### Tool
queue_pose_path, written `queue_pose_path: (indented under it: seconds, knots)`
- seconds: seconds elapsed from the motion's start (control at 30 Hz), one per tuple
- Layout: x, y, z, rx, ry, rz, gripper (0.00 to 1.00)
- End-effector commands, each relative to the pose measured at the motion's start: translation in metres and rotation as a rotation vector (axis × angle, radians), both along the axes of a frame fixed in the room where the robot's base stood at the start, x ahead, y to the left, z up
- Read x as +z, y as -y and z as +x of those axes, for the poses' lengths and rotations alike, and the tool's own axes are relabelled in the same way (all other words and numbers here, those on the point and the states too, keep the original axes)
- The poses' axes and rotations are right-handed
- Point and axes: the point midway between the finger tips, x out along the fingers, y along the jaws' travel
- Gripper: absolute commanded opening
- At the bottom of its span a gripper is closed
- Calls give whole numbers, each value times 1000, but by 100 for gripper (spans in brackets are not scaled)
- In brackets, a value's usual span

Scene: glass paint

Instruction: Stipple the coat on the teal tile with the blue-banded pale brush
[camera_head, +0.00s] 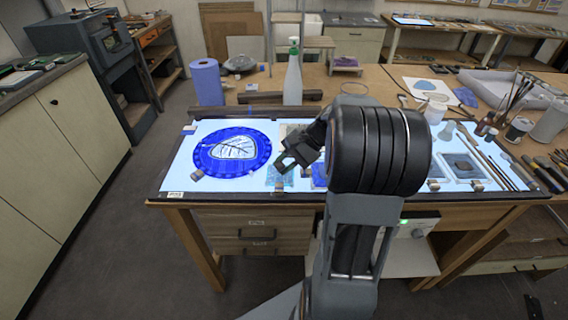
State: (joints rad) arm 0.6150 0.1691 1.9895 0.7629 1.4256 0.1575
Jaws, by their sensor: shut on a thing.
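My gripper (282,166) hangs over the front part of the lit panel, tilted down and to the left. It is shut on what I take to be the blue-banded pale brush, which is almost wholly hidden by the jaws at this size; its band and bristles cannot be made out. The teal tile (276,182) lies on the panel near its front edge, just below the gripper and partly covered by it. Whether the bristles touch the tile cannot be told. The state of the coat on the tile is too small to see.
A round blue glass piece (262,165) lies on the light panel (176,181), left of the gripper. A deeper blue tile (319,177) is to the right, beside my arm. A spray bottle (292,80) and a blue paper roll (207,84) stand behind. Brushes and jars are at right.

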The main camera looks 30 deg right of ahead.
Motion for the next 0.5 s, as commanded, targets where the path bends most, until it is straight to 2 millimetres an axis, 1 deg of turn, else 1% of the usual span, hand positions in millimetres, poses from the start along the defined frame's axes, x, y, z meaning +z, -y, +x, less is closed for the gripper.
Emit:
queue_pose_path:
  seconds: [0.13,0.23,0.5]
  knots:
    - [-1,0,0,0,-3,0,0]
    - [3,0,0,0,-3,0,0]
    - [20,0,0,0,-1,0,0]
